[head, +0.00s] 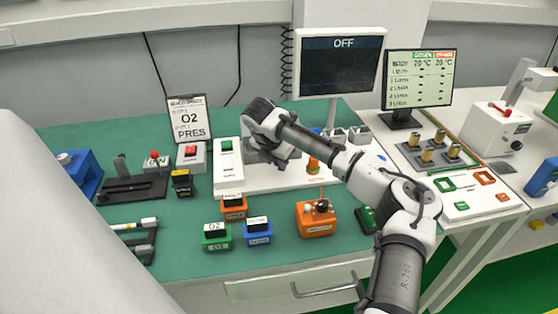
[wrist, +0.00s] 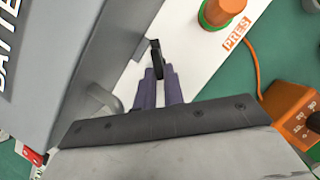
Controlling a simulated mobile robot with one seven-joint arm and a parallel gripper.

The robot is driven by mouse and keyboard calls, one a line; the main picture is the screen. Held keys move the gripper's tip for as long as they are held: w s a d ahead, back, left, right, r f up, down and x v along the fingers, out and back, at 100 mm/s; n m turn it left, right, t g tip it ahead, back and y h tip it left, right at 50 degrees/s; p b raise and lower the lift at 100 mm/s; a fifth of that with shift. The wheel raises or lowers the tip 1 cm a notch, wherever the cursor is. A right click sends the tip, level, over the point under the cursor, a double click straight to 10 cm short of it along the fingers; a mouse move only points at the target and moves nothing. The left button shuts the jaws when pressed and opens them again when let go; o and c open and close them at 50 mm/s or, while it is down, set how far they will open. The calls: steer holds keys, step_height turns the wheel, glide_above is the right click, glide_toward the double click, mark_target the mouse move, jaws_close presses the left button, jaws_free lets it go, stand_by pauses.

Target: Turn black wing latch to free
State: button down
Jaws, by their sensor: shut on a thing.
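The black wing latch (wrist: 155,57) stands upright beside the side of a grey box (wrist: 95,60) with large letters, partly cut off, on its face. My gripper (wrist: 159,78) has its two purple fingers closed around the lower part of the latch, in the wrist view. The latch's upper end shows above the fingertips. In the head view my arm reaches to the grey box on the white panel, and it hides the latch and the fingertips.
An orange knob (wrist: 224,8) on a green ring, labelled PRES, sits right of the latch. A grey bent handle (wrist: 95,101) is on the box's side, left of my fingers. An orange box (head: 316,220) with a cable stands in front on the green mat.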

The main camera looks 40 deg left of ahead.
steer(key=shift+a+r+m, duration=0.1)
steer(key=shift+r+m, duration=0.05)
steer(key=shift+m, duration=0.25)
steer(key=shift+p, duration=0.3)
steer(key=c, duration=1.5)
jaws_free()
